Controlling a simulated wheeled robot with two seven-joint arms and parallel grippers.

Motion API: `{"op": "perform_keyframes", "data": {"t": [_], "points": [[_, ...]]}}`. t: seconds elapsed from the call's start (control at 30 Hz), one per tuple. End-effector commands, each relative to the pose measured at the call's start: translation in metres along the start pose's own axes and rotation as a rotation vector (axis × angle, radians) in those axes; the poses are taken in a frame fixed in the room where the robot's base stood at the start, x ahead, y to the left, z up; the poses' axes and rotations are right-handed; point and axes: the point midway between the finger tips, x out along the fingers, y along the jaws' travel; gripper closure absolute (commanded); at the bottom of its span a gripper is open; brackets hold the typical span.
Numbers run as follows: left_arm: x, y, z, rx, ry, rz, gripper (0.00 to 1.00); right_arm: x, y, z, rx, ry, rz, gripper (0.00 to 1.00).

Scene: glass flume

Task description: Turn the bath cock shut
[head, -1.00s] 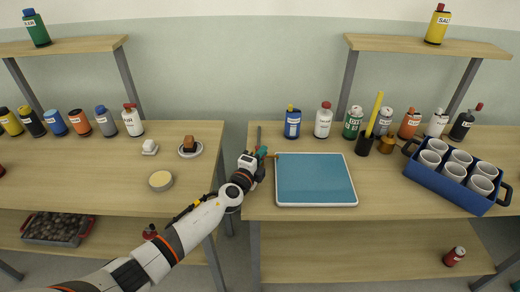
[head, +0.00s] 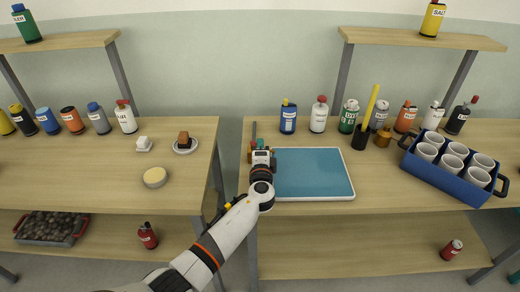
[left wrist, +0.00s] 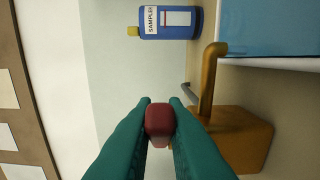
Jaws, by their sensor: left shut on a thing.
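The bath is a white-rimmed tray (head: 313,199) with a flat blue surface, on the right-hand bench. A brass cock (head: 250,152) stands at its left edge. In the left wrist view its brass body (left wrist: 240,138) and bent spout (left wrist: 209,80) show, the spout reaching toward the bath's rim. My left gripper (head: 261,145) is at the cock. Its teal fingers (left wrist: 158,125) are shut on a dark red handle (left wrist: 159,119) beside the brass body. The handle is hidden by my gripper in the head view. My right gripper is in neither view.
A blue sampler bottle (head: 288,118) stands behind the bath, with more bottles to its right. A grey rod (head: 254,130) lies behind the cock. A blue crate of cups (head: 440,178) is at the right. A gap separates the two benches.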

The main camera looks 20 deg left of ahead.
Motion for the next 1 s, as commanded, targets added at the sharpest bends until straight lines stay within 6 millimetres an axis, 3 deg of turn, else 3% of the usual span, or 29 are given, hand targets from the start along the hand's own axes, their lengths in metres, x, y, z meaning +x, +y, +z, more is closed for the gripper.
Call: {"op": "perform_keyframes", "data": {"t": [0.27, 0.3, 0.33, 0.67, 0.87, 1.0], "points": [[-0.001, -0.002, 0.0, 0.001, 0.0, -0.003, 1.0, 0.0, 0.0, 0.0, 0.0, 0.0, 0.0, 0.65], [-0.001, -0.002, 0.0, 0.001, 0.0, -0.003, 0.82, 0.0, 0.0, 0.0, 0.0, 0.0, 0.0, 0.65], [-0.001, -0.002, 0.0, 0.001, 0.0, -0.003, 0.79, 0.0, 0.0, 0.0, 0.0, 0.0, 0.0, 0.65], [-0.003, -0.001, 0.0, 0.0, -0.001, -0.001, 0.79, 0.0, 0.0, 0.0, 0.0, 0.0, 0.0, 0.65], [-0.029, -0.002, 0.0, -0.001, -0.003, -0.002, 0.79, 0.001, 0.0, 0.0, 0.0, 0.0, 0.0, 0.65], [-0.059, -0.004, 0.0, -0.002, -0.003, -0.004, 0.79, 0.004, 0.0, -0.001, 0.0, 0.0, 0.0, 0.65]]}}
